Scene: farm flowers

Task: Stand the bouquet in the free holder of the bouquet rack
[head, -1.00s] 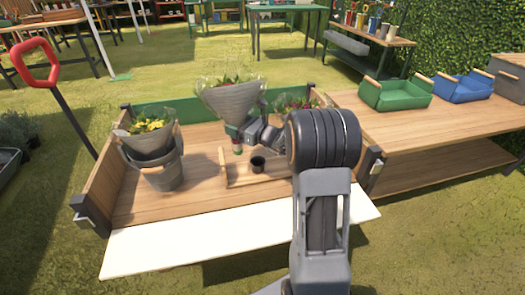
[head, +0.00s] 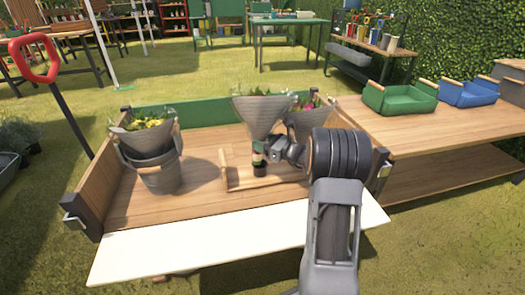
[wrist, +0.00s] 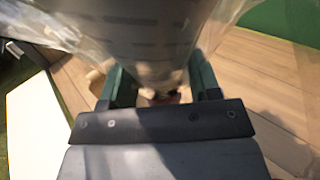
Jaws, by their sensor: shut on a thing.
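The bouquet (head: 263,115), a grey paper cone in clear wrap, is upright above the bouquet rack (head: 228,183), a low wooden frame on the cart bed. My gripper (head: 260,152) is shut on its narrow lower end; the wrist view shows the wrap (wrist: 150,40) between the green fingers (wrist: 160,90). The bottom of the bouquet is in line with the dark free holder (head: 259,170); I cannot tell whether it has entered it. A second bouquet (head: 309,120) stands behind to the right, its base hidden by my arm.
A grey bucket (head: 158,175) with a yellow-flowered bouquet (head: 147,135) stands at the cart's left. A wooden side wall (head: 100,175) and green back board (head: 195,116) edge the bed. A table with green (head: 400,99) and blue trays is at right.

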